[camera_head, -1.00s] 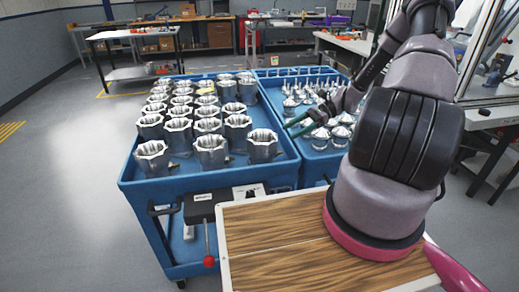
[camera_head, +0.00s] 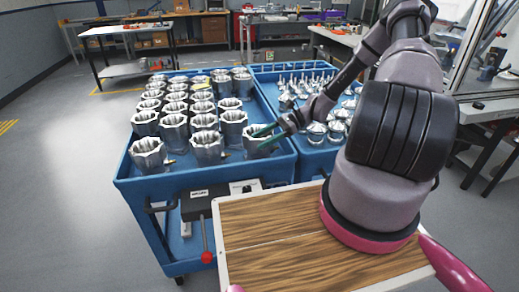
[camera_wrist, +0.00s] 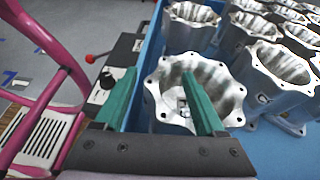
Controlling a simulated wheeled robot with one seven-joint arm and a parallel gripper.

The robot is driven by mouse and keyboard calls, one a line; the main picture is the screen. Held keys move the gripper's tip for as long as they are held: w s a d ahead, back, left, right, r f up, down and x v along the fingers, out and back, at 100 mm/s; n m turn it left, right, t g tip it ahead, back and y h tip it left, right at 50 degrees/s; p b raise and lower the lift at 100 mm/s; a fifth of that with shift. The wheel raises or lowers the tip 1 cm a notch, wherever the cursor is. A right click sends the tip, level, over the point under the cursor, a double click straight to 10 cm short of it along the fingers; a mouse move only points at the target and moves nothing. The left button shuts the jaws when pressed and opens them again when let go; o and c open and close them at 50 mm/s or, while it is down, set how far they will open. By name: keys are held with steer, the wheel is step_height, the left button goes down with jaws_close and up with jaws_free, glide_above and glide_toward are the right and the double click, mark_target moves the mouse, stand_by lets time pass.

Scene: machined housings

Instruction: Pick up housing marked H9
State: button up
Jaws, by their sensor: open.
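My gripper (camera_head: 262,137) is open and empty, with two green fingers, above the front right corner of the left cart. The nearest silver housing (camera_head: 257,148) is a ribbed open cup with a scalloped flange. In the wrist view my gripper (camera_wrist: 158,92) straddles the left wall of this housing (camera_wrist: 228,90). The right finger overlaps its open mouth and the left finger is outside its rim. I cannot tell whether either touches. Several similar housings (camera_head: 207,148) stand upright in rows. No H9 marking is legible, so I cannot tell which housing carries it.
The housings stand on a blue cart (camera_head: 195,177). A second blue cart (camera_head: 312,165) on the right holds silver conical parts (camera_head: 336,131). A wood-topped surface (camera_head: 265,245) is in front. A black box with a red-knobbed lever (camera_head: 206,256) hangs at the cart's front.

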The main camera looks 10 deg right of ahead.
steer(key=shift+c, duration=0.4)
jaws_close()
stand_by(1.0)
